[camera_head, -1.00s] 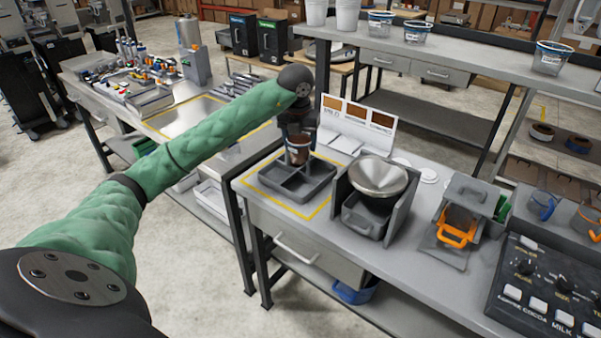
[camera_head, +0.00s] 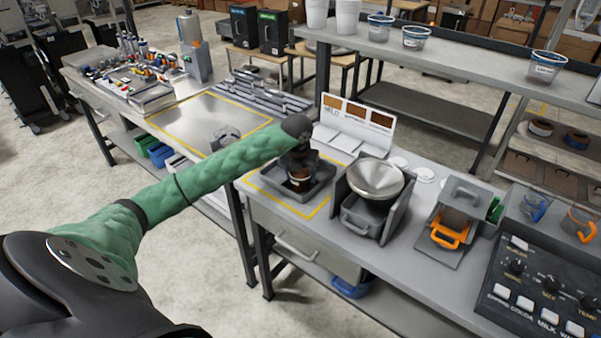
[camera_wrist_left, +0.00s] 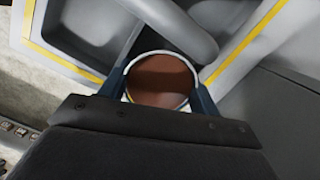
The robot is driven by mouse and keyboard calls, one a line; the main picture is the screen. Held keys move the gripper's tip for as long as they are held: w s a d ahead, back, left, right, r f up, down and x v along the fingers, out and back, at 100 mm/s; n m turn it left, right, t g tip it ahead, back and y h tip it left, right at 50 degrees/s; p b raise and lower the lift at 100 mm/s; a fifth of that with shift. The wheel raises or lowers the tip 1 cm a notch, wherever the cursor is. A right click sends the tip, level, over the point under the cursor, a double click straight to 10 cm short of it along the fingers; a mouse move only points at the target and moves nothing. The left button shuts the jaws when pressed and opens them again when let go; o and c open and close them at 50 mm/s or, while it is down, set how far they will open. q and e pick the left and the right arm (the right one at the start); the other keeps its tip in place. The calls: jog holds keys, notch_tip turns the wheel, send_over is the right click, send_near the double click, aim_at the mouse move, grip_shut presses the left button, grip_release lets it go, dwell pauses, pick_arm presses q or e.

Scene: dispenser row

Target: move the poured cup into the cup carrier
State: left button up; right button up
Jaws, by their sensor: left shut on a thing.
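The poured cup (camera_head: 300,176), filled with brown liquid, is low inside the grey cup carrier (camera_head: 270,184) in the head view. My left gripper (camera_head: 300,165) is shut on the cup from above and behind. In the left wrist view the cup (camera_wrist_left: 160,80) shows its round white rim and brown contents between the two fingers. The carrier's grey walls (camera_wrist_left: 185,25) are close beside the cup there. The gripper hides part of the cup, and I cannot tell whether its base touches the carrier floor. My right gripper is not in view.
A metal funnel hopper (camera_head: 375,180) stands right of the carrier. A menu board (camera_head: 357,122) stands behind. Yellow tape (camera_head: 318,210) outlines the carrier's spot. A control panel (camera_head: 540,290) is at the right. The shelf above holds several tubs (camera_head: 417,38).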

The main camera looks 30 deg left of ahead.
pick_arm(q)
jog(key=shift+f, duration=0.3)
jog(key=shift+f, duration=0.1)
jog(key=o, duration=1.1)
